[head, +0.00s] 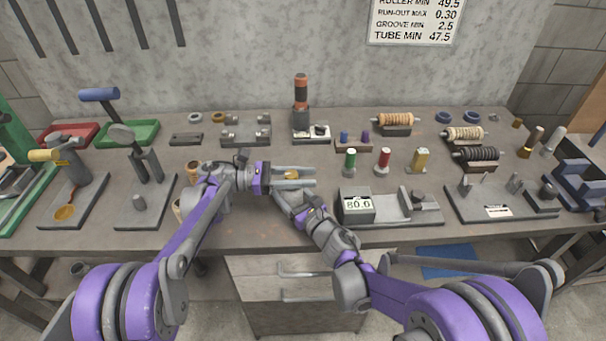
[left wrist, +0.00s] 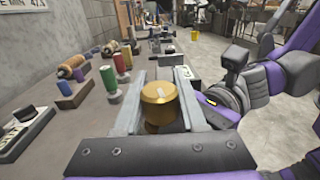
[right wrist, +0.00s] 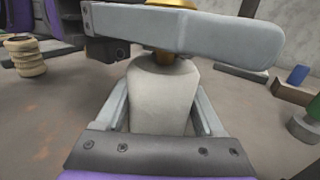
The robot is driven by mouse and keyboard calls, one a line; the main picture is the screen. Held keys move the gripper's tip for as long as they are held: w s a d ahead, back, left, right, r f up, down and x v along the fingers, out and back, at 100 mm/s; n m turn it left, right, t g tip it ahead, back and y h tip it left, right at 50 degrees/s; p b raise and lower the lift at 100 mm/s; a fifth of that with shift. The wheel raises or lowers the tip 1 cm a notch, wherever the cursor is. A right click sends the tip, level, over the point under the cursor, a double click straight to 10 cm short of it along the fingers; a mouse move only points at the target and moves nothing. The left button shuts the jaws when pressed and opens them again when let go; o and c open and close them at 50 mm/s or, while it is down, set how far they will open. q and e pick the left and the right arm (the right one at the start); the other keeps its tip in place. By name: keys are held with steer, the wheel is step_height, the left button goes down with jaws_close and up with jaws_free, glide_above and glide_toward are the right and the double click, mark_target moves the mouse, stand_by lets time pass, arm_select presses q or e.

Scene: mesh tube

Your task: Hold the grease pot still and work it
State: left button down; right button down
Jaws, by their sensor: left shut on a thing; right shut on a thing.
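The grease pot has a pale grey body (right wrist: 160,95) and a brass top (left wrist: 160,103). The brass top also shows in the head view (head: 291,174), above the front middle of the bench. My left gripper (head: 306,175) comes in from the left and is shut on the brass top, one finger on each side. My right gripper (right wrist: 160,110) is shut on the grey body from below the left fingers. In the right wrist view a left finger crosses in front of the brass top and hides much of it. In the head view the grey body is mostly hidden.
A grey device reading 80.6 (head: 357,205) stands close to the right of my grippers. Tan ribbed rollers (right wrist: 25,55) stand to the left. A bare strip of bench lies at the front left.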

arm_select(q)
steer(key=shift+s+a+m+g+y, duration=0.15)
steer(key=shift+m+g+y, duration=0.1)
steer(key=shift+m+g, duration=0.65)
steer(key=shift+s+d+m+g+y, duration=0.15)
steer(key=shift+m+g, duration=0.35)
steer(key=shift+g, duration=0.75)
steer(key=shift+s+a+m+g+y, duration=0.15)
steer(key=shift+m+g+y, duration=0.15)
steer(key=shift+m+g, duration=0.6)
steer(key=shift+c, duration=2.3)
jaws_free()
step_height(320, 180, up, 10)
